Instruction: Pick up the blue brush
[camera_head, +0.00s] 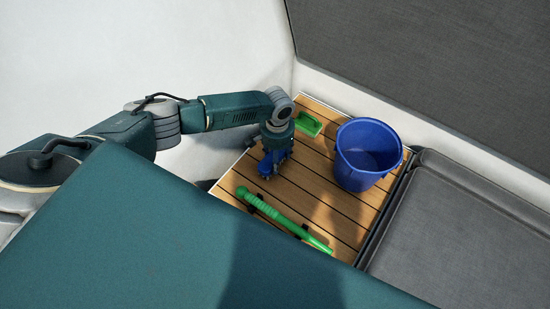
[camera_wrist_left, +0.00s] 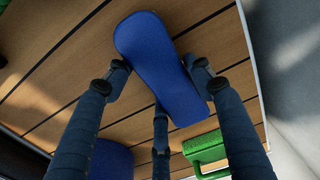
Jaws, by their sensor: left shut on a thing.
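The blue brush (camera_wrist_left: 155,50) fills the middle of the left wrist view, over the wooden slats. My left gripper (camera_wrist_left: 158,85) has its fingers closed against both sides of the brush, with a third finger below it. In the head view my left gripper (camera_head: 272,165) points down at the slatted floor, and a small part of the blue brush (camera_head: 266,167) shows between its fingers. I cannot tell whether the brush touches the floor. My right gripper is in neither view.
A blue bucket (camera_head: 362,165) stands right of my gripper on the wooden floor (camera_head: 310,185). A green handled tool (camera_head: 280,218) lies in front. A grey cushioned bench (camera_head: 465,235) borders the right side.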

